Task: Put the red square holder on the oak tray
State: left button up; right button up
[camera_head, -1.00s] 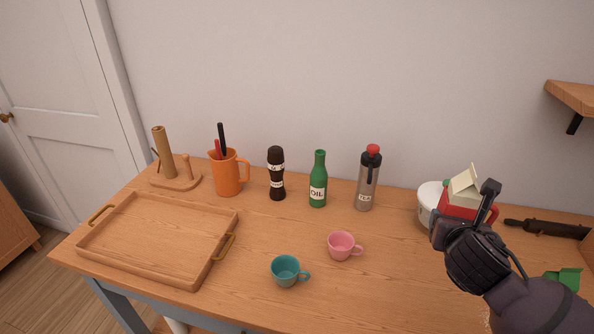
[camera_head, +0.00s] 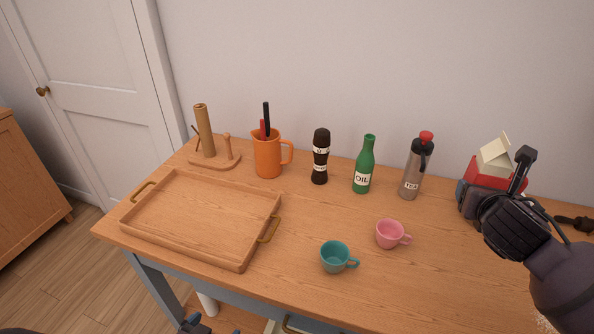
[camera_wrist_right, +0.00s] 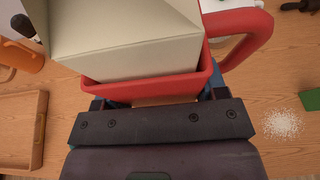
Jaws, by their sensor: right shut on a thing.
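The red square holder (camera_head: 481,172) is at the right of the head view, with a cream carton (camera_head: 495,156) standing in it. My right gripper (camera_head: 484,200) is shut on the holder. In the right wrist view the holder's red rim (camera_wrist_right: 150,89) and handle lie just beyond the gripper, and the carton (camera_wrist_right: 125,45) hides its inside. The holder appears to be above the table. The oak tray (camera_head: 180,243) lies empty at the left of the table, its brass handles at the two ends. A dark part at the bottom edge may be my left gripper (camera_head: 193,326); its jaws are unclear.
Between tray and holder stand a teal cup (camera_head: 335,257), a pink cup (camera_head: 390,234), a green oil bottle (camera_head: 363,166), a dark mill (camera_head: 320,158) and a steel flask (camera_head: 416,168). An orange jug (camera_head: 268,157) and wooden roll stand (camera_head: 207,140) are behind the tray.

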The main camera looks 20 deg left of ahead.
aim_at(243, 213)
jog(key=j+u, duration=0.15)
jog(key=j, duration=0.5)
jog(key=i+j+u, duration=0.2)
jog(key=j, duration=0.45)
jog(key=j+u, duration=0.15)
jog(key=j, duration=0.5)
